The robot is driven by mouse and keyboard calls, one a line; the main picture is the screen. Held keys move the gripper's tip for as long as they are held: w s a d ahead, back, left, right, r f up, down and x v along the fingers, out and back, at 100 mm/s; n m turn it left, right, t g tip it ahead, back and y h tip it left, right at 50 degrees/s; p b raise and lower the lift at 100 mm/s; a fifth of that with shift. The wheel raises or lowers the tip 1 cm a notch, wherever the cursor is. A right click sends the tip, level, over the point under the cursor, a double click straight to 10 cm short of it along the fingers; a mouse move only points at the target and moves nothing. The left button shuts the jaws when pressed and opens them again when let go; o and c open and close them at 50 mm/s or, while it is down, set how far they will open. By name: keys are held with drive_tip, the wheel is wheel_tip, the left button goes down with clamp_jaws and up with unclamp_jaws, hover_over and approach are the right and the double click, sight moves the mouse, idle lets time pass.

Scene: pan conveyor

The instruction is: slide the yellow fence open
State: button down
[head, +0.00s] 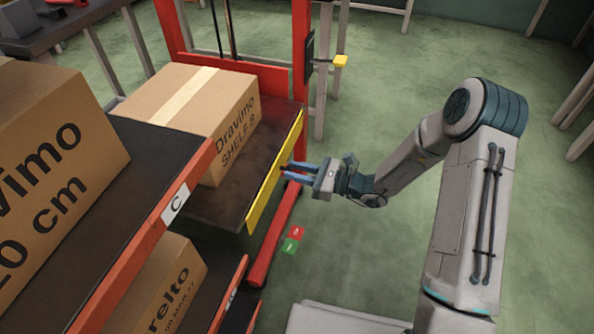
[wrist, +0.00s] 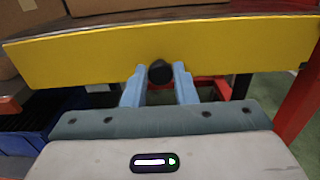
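The yellow fence (head: 274,175) is a flat panel along the near right edge of a dark platform that bears a cardboard box. In the wrist view the fence (wrist: 80,52) spans almost the full width, with a round black knob (wrist: 160,72) at its lower middle. My gripper (head: 284,170) is at the fence from the right. In the wrist view its two blue fingers (wrist: 160,78) stand on either side of the knob, with a small gap visible on each side. I cannot tell how deep the knob sits between them.
A cardboard box (head: 198,113) stands on the dark platform (head: 213,205), inside a red frame (head: 301,45). A shelf with label C (head: 175,202) and large boxes is at the left. Green floor at right is open.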

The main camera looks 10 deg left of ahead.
wheel_tip(320, 180, up, 6)
drive_tip(key=p, duration=0.5)
drive_tip(key=shift+p, duration=0.3)
drive_tip(key=shift+w+r, duration=0.1)
drive_tip(key=c, duration=1.2)
unclamp_jaws()
drive_tip(key=shift+c, duration=0.2)
drive_tip(key=shift+o, duration=0.2)
drive_tip(key=shift+d, duration=0.1)
drive_tip(key=s+d+p, duration=0.1)
drive_tip(key=d+p, duration=0.2)
drive_tip(key=d, duration=1)
drive_tip(key=shift+d, duration=0.3)
drive_tip(key=shift+s, duration=0.1)
